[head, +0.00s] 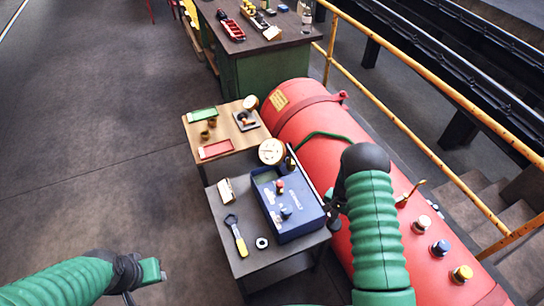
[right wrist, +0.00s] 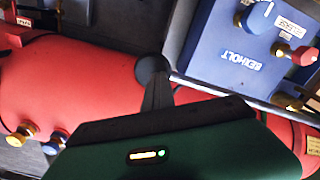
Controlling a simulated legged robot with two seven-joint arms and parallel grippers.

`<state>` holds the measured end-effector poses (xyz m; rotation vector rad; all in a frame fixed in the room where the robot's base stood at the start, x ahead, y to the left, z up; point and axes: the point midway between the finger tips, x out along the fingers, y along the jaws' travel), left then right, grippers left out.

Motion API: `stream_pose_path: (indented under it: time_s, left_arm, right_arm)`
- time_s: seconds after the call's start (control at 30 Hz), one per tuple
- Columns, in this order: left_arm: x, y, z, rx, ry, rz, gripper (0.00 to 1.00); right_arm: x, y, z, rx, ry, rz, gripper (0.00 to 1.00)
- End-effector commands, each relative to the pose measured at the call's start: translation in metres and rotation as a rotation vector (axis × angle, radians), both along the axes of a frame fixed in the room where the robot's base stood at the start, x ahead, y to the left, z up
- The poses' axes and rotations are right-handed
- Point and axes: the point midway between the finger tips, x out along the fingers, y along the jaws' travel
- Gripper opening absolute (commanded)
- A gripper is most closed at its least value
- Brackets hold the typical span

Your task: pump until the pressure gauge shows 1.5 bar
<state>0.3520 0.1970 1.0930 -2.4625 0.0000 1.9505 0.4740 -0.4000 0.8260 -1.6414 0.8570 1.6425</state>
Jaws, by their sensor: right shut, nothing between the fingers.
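A blue box (head: 290,205) with a red and a blue knob stands on the grey cart; its label and knobs also show in the right wrist view (right wrist: 225,55). A round pale gauge (head: 271,151) stands at its back edge; its reading is too small to tell. My right gripper (head: 332,218) is shut and empty, low beside the box's right side.
A red tank (head: 310,125) lies along the right, with several coloured caps. A wrench (head: 236,235) and a ring (head: 262,243) lie on the cart. A wooden table (head: 195,135) with trays stands behind. A yellow railing (head: 425,135) runs at right. The left floor is clear.

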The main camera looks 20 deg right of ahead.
Motion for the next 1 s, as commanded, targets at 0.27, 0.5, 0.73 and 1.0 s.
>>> stream_pose_path:
  time_s: [0.27, 0.5, 0.73, 1.0]
  left_arm:
    - [0.000, 0.000, -0.014, 0.000, 0.001, 0.000, 0.36]
    - [0.000, 0.000, 0.029, 0.000, -0.001, 0.000, 0.36]
    - [0.000, 0.000, 0.066, 0.000, 0.000, 0.000, 0.36]
    - [0.000, 0.000, 0.091, 0.000, 0.000, 0.000, 0.36]
  right_arm:
    - [0.001, 0.000, -0.015, -0.001, -0.003, 0.001, 0.00]
    - [0.001, 0.000, 0.045, -0.001, -0.004, 0.000, 0.00]
    - [0.000, 0.000, 0.100, 0.000, -0.003, 0.000, 0.00]
    - [0.000, 0.000, 0.139, 0.001, -0.001, 0.000, 0.00]
